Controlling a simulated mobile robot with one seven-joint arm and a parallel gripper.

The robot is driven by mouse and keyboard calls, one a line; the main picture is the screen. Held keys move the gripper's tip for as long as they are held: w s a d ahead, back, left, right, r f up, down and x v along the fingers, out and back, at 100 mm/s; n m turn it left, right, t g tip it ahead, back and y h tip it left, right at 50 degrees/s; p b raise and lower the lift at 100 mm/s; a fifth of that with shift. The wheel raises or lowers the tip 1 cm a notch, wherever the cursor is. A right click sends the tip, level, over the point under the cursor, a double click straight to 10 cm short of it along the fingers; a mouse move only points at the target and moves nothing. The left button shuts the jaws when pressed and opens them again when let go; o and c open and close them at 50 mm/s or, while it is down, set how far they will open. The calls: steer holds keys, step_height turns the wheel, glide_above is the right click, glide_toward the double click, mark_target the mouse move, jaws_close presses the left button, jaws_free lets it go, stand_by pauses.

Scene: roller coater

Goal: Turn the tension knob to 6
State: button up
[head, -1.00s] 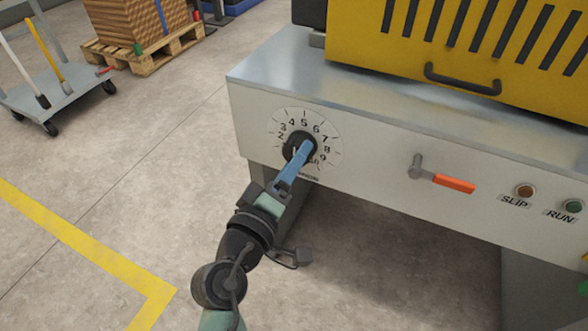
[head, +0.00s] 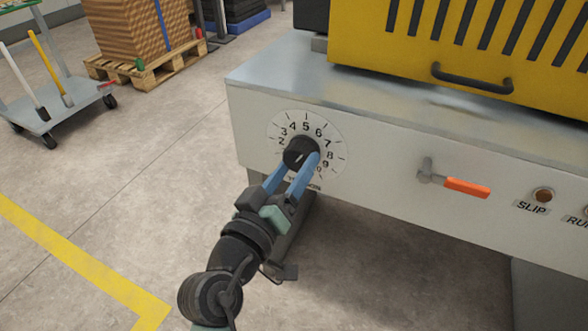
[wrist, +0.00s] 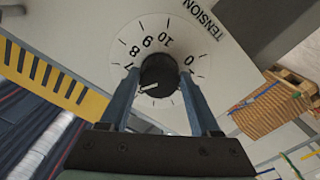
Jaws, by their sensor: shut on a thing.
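The tension knob (head: 299,153) is a round black knob on a white numbered dial (head: 334,152) at the left of the machine's front panel. My gripper (head: 296,162) reaches it from below with two blue fingers, one on each side of the knob, shut on it. In the wrist view my gripper (wrist: 159,80) also straddles the knob (wrist: 160,72). The knob's white pointer line faces up and right in the head view, roughly towards the 6. In the wrist view the 6 is hidden behind the left finger.
A lever with an orange handle (head: 466,188) sticks out right of the dial, with the SLIP lamp (head: 543,195) beyond it. The yellow guard (head: 400,50) stands above. A trolley (head: 45,120) and a loaded pallet (head: 110,66) are at the back left. The floor between is clear.

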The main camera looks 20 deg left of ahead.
steer(key=o, duration=1.4)
steer(key=s+p, duration=0.1)
steer(key=s, duration=0.3)
steer(key=s+p, duration=0.1)
steer(key=s, duration=0.3)
steer(key=s+p, duration=0.1)
steer(key=s, duration=0.4)
steer(key=shift+a, duration=0.25)
